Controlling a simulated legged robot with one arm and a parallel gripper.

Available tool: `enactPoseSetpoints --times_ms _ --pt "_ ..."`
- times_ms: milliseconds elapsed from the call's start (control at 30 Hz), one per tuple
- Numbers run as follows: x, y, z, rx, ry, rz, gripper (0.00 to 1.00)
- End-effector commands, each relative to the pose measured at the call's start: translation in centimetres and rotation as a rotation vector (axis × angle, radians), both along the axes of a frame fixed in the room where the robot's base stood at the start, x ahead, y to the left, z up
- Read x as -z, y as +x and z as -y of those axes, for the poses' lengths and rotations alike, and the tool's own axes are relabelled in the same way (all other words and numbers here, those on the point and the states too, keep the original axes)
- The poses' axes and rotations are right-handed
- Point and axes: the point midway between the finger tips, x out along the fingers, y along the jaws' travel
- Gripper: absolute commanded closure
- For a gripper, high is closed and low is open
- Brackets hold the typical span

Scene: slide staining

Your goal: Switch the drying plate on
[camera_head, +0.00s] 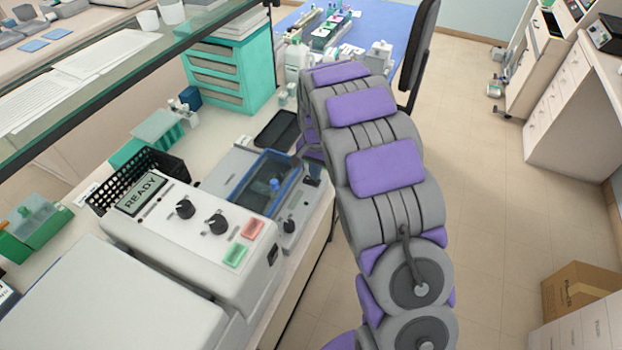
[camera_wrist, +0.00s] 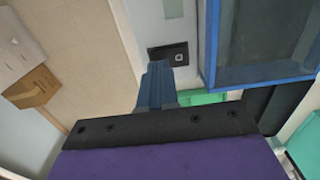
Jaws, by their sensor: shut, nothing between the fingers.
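A grey-white unit (camera_head: 240,165) with a blue-framed dark glassy top (camera_head: 265,185) stands at the counter's edge; I take it to be the drying plate. It has a dark knob (camera_head: 289,226) at its near corner and a small black switch panel (camera_head: 312,181) farther along. In the wrist view a black switch panel (camera_wrist: 168,54) with a small pale mark lies beside the blue frame (camera_wrist: 212,45). My gripper (camera_wrist: 156,66) is shut and empty, its blue fingertips right by this panel. I cannot tell whether they touch it. The switch's on or off state is unclear.
A white machine (camera_head: 165,225) with a READY display, knobs, a red button (camera_head: 252,229) and a green button (camera_head: 235,255) stands nearer. A black basket (camera_head: 165,168), a black tray (camera_head: 277,130) and teal drawers (camera_head: 240,70) are close by. Open floor (camera_head: 510,170) lies right.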

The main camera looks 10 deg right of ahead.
Motion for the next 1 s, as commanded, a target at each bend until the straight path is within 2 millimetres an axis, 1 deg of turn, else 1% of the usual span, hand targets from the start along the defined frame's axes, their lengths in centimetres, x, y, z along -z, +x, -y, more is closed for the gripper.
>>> enactPoseSetpoints --times_ms 1000 --pt "1.1 0.0 0.0 0.0 0.0 0.0 1.0"
